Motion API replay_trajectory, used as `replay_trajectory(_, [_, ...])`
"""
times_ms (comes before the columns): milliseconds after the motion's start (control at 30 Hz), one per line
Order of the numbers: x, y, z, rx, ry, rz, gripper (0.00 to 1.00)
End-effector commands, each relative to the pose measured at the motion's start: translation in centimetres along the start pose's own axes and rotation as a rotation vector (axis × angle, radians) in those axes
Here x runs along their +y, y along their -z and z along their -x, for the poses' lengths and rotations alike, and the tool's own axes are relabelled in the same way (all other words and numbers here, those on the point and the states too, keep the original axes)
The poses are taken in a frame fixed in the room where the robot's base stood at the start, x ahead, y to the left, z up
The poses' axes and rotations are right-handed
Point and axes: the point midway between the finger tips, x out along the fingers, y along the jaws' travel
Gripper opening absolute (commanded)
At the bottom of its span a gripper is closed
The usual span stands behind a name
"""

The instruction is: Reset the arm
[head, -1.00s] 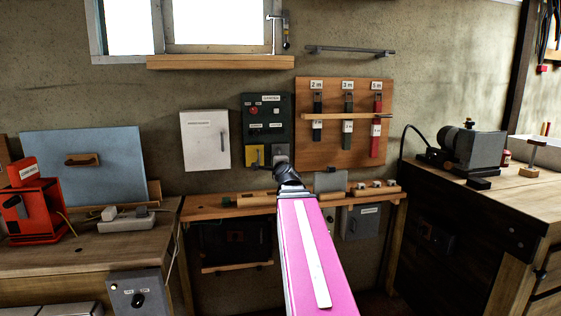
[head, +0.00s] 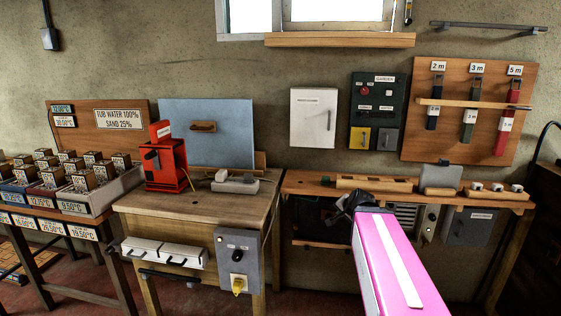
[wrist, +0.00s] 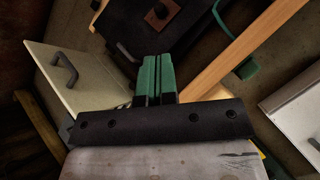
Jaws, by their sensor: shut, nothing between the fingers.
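My gripper (wrist: 155,78) shows in the wrist view as two green fingers side by side, closed together with nothing between them. In the head view my pink arm (head: 400,262) reaches forward from the lower right, and its dark wrist end (head: 357,202) is in front of the narrow wooden bench. The fingers are hidden there.
Crates of small blocks (head: 85,200) are at left. In the wrist view, a wooden bar (wrist: 245,50) and a handled pale panel (wrist: 75,80) are close.

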Motion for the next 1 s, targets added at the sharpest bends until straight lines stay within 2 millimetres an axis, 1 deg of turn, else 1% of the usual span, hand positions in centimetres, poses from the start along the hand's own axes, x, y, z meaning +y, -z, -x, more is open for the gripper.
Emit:
replay_trajectory(33, [1.3, -2.6, -1.1, -0.07, -0.054, 0.074, 0.0])
replay_trajectory(67, [2.1, -4.0, -1.6, -0.113, -0.087, 0.12, 0.0])
replay_trajectory(100, [3.1, -5.9, -2.2, -0.17, -0.13, 0.183, 0.0])
replay_trajectory(167, [4.8, -8.6, -2.8, -0.257, -0.191, 0.274, 0.0])
replay_trajectory(200, [6.0, -10.4, -3.1, -0.317, -0.232, 0.334, 0.0])
replay_trajectory(300, [8.7, -14.3, -3.4, -0.457, -0.321, 0.471, 0.0])
replay_trajectory(400, [10.9, -17.1, -3.2, -0.575, -0.39, 0.577, 0.0])
replay_trajectory(500, [12.4, -18.9, -2.9, -0.656, -0.436, 0.647, 0.0])
replay_trajectory(600, [13.2, -19.7, -2.7, -0.699, -0.46, 0.684, 0.0])
replay_trajectory(1000, [13.4, -19.9, -2.6, -0.709, -0.466, 0.693, 0.0])
